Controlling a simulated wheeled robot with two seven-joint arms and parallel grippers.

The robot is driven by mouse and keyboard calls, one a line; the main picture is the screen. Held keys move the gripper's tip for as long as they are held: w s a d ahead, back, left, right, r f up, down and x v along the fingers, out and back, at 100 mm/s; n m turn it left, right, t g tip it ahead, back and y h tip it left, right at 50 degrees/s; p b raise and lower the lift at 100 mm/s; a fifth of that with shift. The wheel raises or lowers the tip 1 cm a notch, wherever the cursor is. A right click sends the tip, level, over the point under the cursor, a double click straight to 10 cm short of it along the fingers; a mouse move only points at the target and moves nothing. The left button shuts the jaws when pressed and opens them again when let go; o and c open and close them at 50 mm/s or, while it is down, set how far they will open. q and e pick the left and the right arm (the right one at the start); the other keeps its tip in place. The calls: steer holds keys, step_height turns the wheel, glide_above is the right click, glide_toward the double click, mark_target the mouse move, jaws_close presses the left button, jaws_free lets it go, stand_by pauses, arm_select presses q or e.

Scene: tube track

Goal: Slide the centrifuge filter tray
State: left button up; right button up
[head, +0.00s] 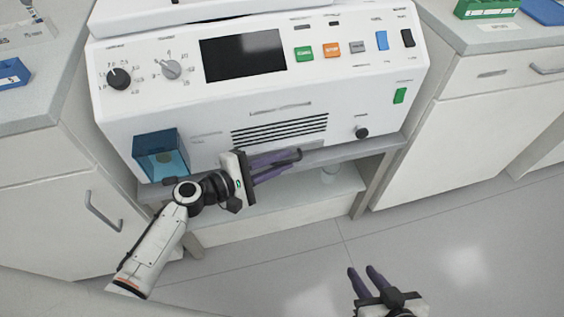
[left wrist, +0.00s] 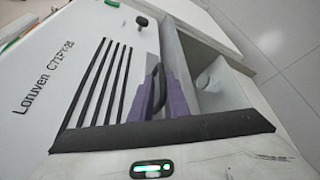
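The white centrifuge (head: 357,106) stands at the back with its panel facing me. A dark curved handle (head: 298,154) shows low on its front, below the vent slots; I take it to be the filter tray's. My left gripper (head: 284,162) reaches this handle from the left. In the left wrist view the black handle (left wrist: 155,88) lies between the two purple fingers of my left gripper (left wrist: 165,98). I cannot tell whether they press on it. The tray body is not clearly visible. My right gripper (head: 364,271) is open and empty, low in front of the machine.
A clear blue box (head: 161,155) sticks out at the machine's lower left, close to my left arm. An open shelf (head: 275,200) lies below, with a clear vessel (head: 329,174) on it. Cabinets flank both sides. The floor (head: 440,230) at right is clear.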

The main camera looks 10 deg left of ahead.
arm_select(q)
steer(key=shift+s+a, duration=0.3)
steer(key=v, duration=0.9)
steer(key=shift+a+p, duration=0.2)
steer(key=shift+p, duration=0.2)
arm_select(e)
steer(key=shift+w+r, duration=0.1)
steer(key=shift+r, duration=0.2)
arm_select(q)
steer(key=shift+s+r, duration=0.1)
